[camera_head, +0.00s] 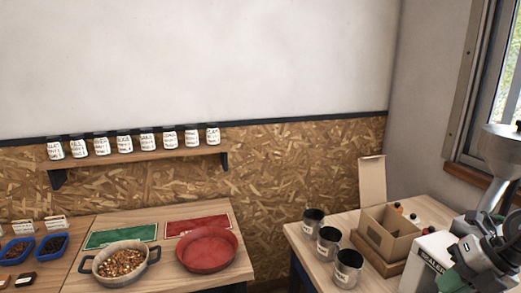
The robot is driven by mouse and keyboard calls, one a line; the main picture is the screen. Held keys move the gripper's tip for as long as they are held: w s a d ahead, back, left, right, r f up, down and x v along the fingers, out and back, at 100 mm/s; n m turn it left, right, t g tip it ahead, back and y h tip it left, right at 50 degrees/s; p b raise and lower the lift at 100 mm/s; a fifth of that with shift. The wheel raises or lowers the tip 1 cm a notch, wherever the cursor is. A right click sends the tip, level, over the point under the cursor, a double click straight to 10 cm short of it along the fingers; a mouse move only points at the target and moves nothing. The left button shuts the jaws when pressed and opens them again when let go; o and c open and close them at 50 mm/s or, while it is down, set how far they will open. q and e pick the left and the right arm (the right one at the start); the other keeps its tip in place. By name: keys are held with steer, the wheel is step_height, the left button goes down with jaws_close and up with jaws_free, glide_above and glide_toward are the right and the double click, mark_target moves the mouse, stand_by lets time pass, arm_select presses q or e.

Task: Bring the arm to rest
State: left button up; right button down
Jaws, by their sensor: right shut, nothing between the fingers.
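My right gripper (467,252) is at the lower right edge of the head view, in front of a white machine (432,262) on the right table. Its dark fingers are shut with nothing between them. Part of the machine is hidden behind it. My left gripper is not in view.
Three labelled metal cans (328,241) and an open cardboard box (386,236) stand left of the machine. The left table holds a pan of beans (121,262), a red bowl (207,249) and blue trays (52,245). A wall shelf (140,157) holds several jars. A gap separates the tables.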

steer(key=s+f+m+t+h, duration=0.3)
steer(key=f+m+t, duration=0.35)
steer(key=m, duration=0.55)
steer(key=s+f+m+t+h, duration=0.2)
steer(key=f+m+t+h, duration=0.25)
steer(key=f+m, duration=0.5)
steer(key=s+a+f+m+g, duration=0.1)
steer(key=s+m, duration=0.1)
steer(key=s+a+f+m+g, duration=0.2)
steer(key=s, duration=0.1)
steer(key=s+a+f+m+g, duration=0.2)
steer(key=shift+s+a+f+m+h, duration=0.15)
steer(key=shift+s+a+m+h, duration=0.05)
steer(key=shift+s+m+h, duration=0.15)
steer(key=s+a+f+m+g+y, duration=0.25)
steer(key=s+a+g, duration=0.25)
steer(key=s+a, duration=0.35)
step_height(320, 180, down, 28)
steer(key=g, duration=0.2)
steer(key=s+d+f+n, duration=0.1)
steer(key=s+d+f, duration=0.1)
steer(key=s+f, duration=1.1)
steer(key=s, duration=0.3)
steer(key=shift+d+f+g, duration=0.2)
steer(key=shift+f+g, duration=0.1)
steer(key=shift+g, duration=0.1)
